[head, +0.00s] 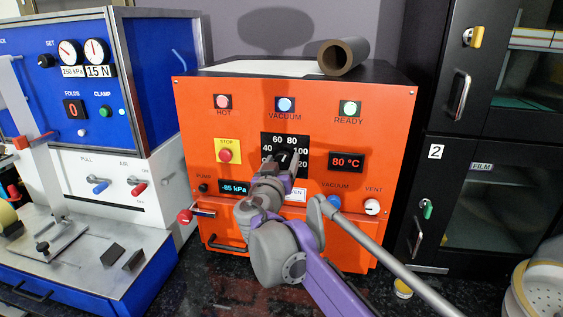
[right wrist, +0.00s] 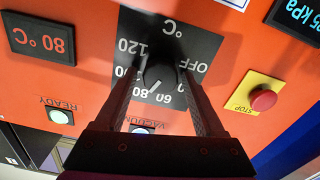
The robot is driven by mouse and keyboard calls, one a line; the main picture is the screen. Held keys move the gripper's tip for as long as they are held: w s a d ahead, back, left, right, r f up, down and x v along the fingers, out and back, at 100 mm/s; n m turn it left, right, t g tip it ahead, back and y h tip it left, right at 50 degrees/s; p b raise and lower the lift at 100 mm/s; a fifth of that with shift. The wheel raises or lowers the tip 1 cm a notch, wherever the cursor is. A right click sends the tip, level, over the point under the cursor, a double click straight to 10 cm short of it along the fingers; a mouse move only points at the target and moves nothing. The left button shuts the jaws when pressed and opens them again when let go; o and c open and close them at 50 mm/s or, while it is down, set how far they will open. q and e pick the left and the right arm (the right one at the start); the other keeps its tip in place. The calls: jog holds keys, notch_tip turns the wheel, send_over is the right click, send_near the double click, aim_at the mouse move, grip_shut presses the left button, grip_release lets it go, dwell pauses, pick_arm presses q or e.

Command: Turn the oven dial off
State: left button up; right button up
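The oven dial is a round black knob with a white pointer line on a black scale plate on the orange oven front (head: 240,135). In the right wrist view the dial (right wrist: 158,74) has its pointer towards the 80 mark, with OFF to the right. The oven's display (head: 346,162) reads 80 °C. My right gripper (head: 284,162) is at the dial and partly covers it in the head view. In the right wrist view its fingers (right wrist: 160,78) stand on either side of the knob, very close to it. Whether they press on it I cannot tell. My left gripper is not in view.
A red button (head: 225,155) marked STOP is left of the dial. Red, blue and green lamps sit above. A brown tube (head: 343,56) lies on the oven top. A blue and white machine (head: 150,90) stands left, a black cabinet (head: 445,130) right.

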grip_shut()
